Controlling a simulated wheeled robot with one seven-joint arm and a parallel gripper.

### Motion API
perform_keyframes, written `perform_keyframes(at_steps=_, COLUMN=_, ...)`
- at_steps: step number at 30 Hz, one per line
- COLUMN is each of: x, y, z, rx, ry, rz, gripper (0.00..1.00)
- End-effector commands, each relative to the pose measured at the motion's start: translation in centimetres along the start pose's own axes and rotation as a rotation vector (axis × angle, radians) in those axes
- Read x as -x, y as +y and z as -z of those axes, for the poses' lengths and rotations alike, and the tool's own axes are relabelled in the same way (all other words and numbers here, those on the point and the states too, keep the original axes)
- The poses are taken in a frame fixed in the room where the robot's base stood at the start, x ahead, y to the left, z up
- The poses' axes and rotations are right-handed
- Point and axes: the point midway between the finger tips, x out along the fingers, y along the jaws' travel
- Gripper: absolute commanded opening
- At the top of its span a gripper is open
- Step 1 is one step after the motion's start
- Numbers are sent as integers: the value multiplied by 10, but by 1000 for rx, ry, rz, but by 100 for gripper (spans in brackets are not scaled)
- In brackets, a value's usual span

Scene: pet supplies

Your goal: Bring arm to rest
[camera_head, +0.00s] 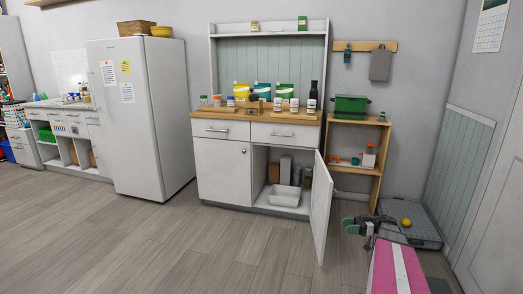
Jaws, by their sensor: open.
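My gripper (347,226) shows at the lower right, in front of the open right cabinet door (321,208). Its two green-tipped fingers point left and are apart, with nothing visible between them. The arm runs back from it to the lower right edge of the picture. Whether the gripper touches the door is hard to tell, but a gap seems to show between them.
The white cabinet (222,165) has bottles and bags on its wooden top and a white bin (284,195) inside. A wooden shelf (355,170) and a grey platform with a yellow ball (406,222) stand right. A fridge (130,130) stands left. The floor (170,250) is clear.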

Motion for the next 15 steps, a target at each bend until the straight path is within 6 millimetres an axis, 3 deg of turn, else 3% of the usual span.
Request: perform_keyframes(at_steps=15, x=-34, y=38, z=27, rx=168, ry=63, rz=-270, gripper=61)
